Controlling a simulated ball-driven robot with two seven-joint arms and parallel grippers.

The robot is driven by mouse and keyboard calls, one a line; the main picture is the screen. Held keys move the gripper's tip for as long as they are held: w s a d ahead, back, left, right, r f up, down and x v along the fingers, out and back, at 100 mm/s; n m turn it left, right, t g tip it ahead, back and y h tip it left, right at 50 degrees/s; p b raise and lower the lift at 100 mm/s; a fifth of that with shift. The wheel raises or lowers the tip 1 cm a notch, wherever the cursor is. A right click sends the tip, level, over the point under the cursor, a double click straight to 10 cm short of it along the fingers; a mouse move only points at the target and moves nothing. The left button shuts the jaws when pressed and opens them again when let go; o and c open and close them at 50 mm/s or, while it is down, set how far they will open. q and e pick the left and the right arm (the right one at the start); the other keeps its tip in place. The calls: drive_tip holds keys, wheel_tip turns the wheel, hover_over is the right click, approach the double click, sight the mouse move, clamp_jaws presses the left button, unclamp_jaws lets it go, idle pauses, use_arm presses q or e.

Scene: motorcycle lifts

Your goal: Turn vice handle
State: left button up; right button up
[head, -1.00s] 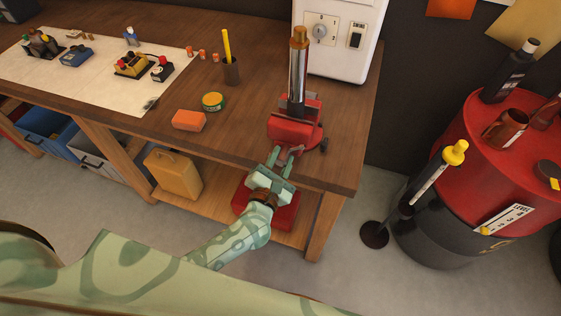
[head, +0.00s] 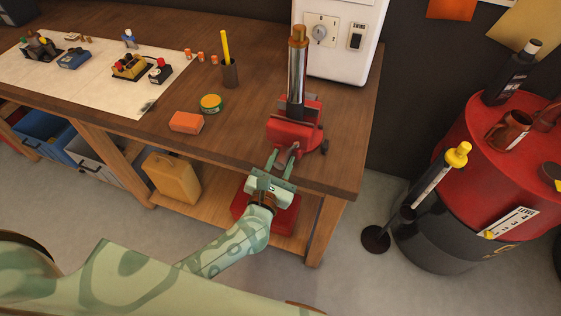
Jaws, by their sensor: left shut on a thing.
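The red vice (head: 296,132) is mounted at the front right of the wooden workbench. It clamps an upright chrome tube (head: 297,80) with a copper-coloured top. My left gripper (head: 282,160) is at the vice's front, by the bench edge. Its fingers are shut on the vice handle, which is mostly hidden between and behind them. My right gripper does not show.
An orange block (head: 186,122), a round green tin (head: 211,103) and a pencil cup (head: 230,73) stand left of the vice. A white switch box (head: 343,40) is behind it. A red-topped drum (head: 480,140) and a yellow-tipped stand (head: 457,155) are at the right.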

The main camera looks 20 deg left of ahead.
use_arm(q)
drive_tip(key=shift+w+r, duration=0.15)
drive_tip(key=o, duration=1)
drive_tip(key=shift+f, duration=0.2)
